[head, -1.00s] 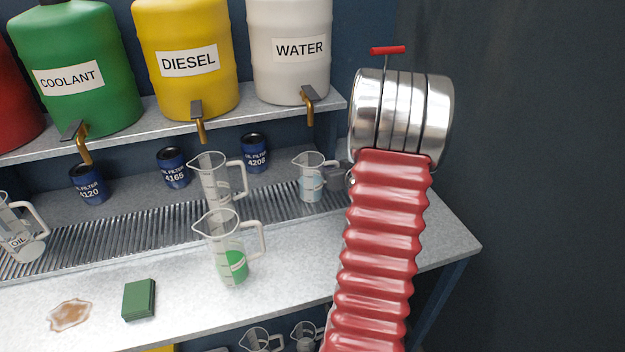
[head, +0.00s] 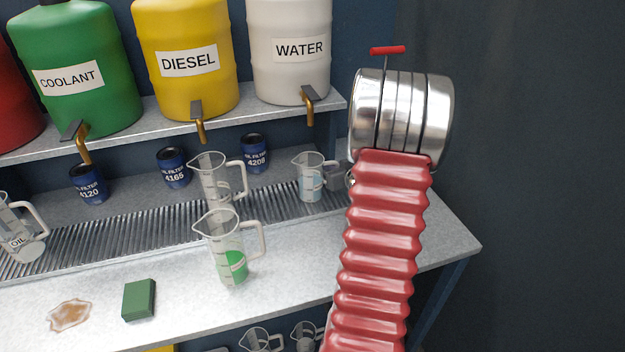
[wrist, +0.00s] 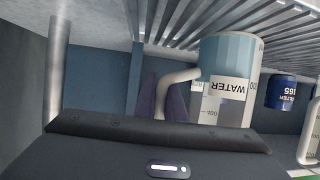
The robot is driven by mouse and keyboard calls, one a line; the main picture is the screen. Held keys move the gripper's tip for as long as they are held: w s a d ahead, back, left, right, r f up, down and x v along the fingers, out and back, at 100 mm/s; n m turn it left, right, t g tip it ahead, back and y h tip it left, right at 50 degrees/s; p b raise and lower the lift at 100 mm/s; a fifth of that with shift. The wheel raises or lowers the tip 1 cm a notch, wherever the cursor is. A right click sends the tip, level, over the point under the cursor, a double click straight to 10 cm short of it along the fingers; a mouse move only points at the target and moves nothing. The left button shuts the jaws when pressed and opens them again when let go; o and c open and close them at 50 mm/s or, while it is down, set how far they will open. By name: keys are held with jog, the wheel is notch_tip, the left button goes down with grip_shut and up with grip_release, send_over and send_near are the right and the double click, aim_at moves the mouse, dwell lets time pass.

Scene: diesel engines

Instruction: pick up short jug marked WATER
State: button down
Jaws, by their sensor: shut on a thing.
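The short clear jug marked WATER (head: 311,180) stands on the slatted grate at the right, below the white WATER drum. It holds a pale bluish liquid. In the wrist view the jug (wrist: 226,75) appears upside down, with its WATER label and pale handle in sight. My gripper (head: 337,177) is at the jug's right side, on the handle, and is shut on it. The steel wrist housing hides part of my gripper in the head view. In the wrist view my fingers (wrist: 165,100) show dark by the handle.
A jug with green liquid (head: 230,248) stands on the counter, and an empty jug (head: 212,180) stands behind it. Oil filter cans (head: 254,153) line the back. The shelf (head: 160,125) with drums and taps overhangs the grate. A green block (head: 139,300) lies in front.

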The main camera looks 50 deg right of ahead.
jog(key=shift+r, duration=0.2)
dwell(0.5)
notch_tip(320, 180, up, 10)
jog(key=shift+f, duration=0.2)
dwell(0.8)
jog(key=shift+s, duration=0.1)
dwell(0.8)
